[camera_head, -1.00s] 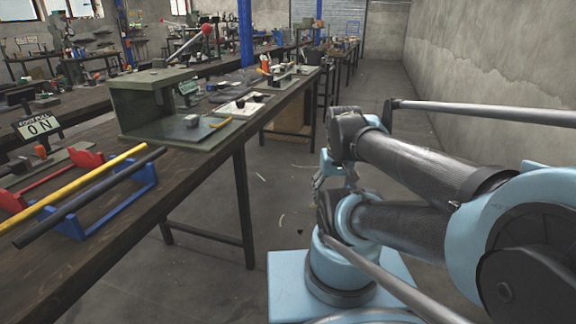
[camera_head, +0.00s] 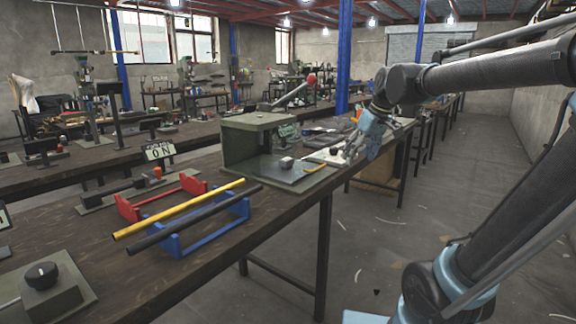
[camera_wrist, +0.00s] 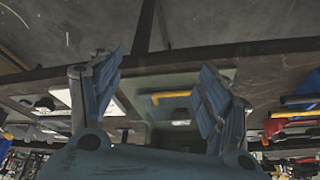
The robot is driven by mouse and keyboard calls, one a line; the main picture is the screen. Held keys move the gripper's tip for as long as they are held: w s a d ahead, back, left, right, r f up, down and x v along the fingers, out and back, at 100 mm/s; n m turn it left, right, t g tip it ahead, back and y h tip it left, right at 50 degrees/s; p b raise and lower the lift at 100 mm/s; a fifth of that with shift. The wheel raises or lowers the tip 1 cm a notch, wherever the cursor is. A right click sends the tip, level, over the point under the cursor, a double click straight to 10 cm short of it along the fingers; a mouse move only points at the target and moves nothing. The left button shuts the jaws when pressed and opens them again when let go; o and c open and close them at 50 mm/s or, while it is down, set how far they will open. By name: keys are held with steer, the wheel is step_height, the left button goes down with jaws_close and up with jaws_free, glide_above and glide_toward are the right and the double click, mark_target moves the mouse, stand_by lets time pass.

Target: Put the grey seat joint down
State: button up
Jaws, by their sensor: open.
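My gripper (camera_head: 352,148) is open and empty by the bench's front edge, right of the green press frame (camera_head: 262,122). In the wrist view its two blue fingers (camera_wrist: 160,78) stand wide apart with nothing between them, and the bench edge and a yellow bent tool (camera_wrist: 170,95) show beyond. A small dark grey block (camera_head: 287,162) sits on the plate of the press frame, left of my gripper. I cannot tell whether this block is the grey seat joint. No joint shows in my gripper.
The yellow tool (camera_head: 316,168) lies at the plate's right edge. A white tray (camera_head: 318,157) is close behind my gripper. A yellow bar (camera_head: 180,208) and a black bar (camera_head: 196,218) rest on red and blue stands (camera_head: 210,232).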

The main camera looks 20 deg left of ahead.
steer(key=w+a+r+n+y, duration=0.15)
steer(key=w+a+r, duration=0.25)
steer(key=a, duration=0.5)
steer(key=w+a+r+n+y, duration=0.1)
steer(key=w+a+r+n, duration=0.25)
steer(key=a, duration=0.55)
glide_toward(287, 159)
steer(key=a+f, duration=0.1)
steer(key=w+a+f, duration=0.1)
steer(key=shift+w+f+g, duration=0.2)
steer(key=shift+f+g, duration=0.1)
steer(key=shift+f, duration=0.05)
steer(key=shift+x, duration=2.6)
steer(key=shift+s+d+f, duration=0.1)
steer(key=c, duration=1.2)
